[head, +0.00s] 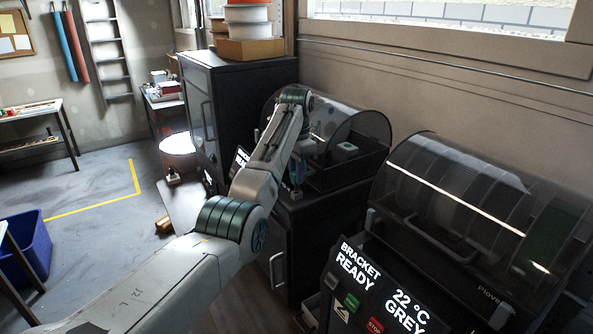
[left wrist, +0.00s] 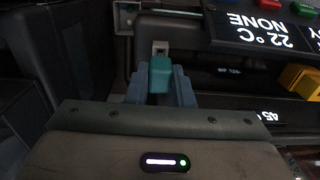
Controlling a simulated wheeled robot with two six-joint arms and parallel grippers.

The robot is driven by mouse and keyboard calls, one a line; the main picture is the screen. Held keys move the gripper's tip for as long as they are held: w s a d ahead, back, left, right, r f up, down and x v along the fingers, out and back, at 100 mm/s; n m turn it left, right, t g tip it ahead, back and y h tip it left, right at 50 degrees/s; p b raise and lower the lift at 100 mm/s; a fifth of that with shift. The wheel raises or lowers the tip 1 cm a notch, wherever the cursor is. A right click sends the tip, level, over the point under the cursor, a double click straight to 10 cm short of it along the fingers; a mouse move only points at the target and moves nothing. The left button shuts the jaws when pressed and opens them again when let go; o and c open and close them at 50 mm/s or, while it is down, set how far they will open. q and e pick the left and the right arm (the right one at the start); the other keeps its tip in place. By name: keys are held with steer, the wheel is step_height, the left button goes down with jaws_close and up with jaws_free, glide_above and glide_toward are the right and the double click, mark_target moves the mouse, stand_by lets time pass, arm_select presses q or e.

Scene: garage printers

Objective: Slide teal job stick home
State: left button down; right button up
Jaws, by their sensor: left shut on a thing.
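The teal job stick (left wrist: 160,77) shows in the left wrist view, with its pale metal plug (left wrist: 160,47) pointing at the dark front of a printer. My left gripper (left wrist: 159,88) is shut on the stick's teal body. Whether the plug has entered a port cannot be told. In the head view my left gripper (head: 297,182) points down in front of the far printer (head: 365,132), which has a smoky clear hood. The stick is too small or hidden to make out there. My right gripper is not in view.
The near printer (head: 475,205) reads "BRACKET READY, 22 °C GREY". In the wrist view a display (left wrist: 262,30) reading "22 °C NONE" appears upside down, near the stick. A yellow object (left wrist: 300,80) sits at right. A blue bin (head: 25,250) stands on the floor.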

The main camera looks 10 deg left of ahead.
arm_select(q)
steer(key=shift+f, duration=0.6)
steer(key=shift+f, duration=0.5)
steer(key=c, duration=1.2)
jaws_free()
steer(key=shift+r, duration=0.2)
step_height(320, 180, up, 9)
steer(key=b, duration=0.4)
steer(key=shift+r, duration=0.7)
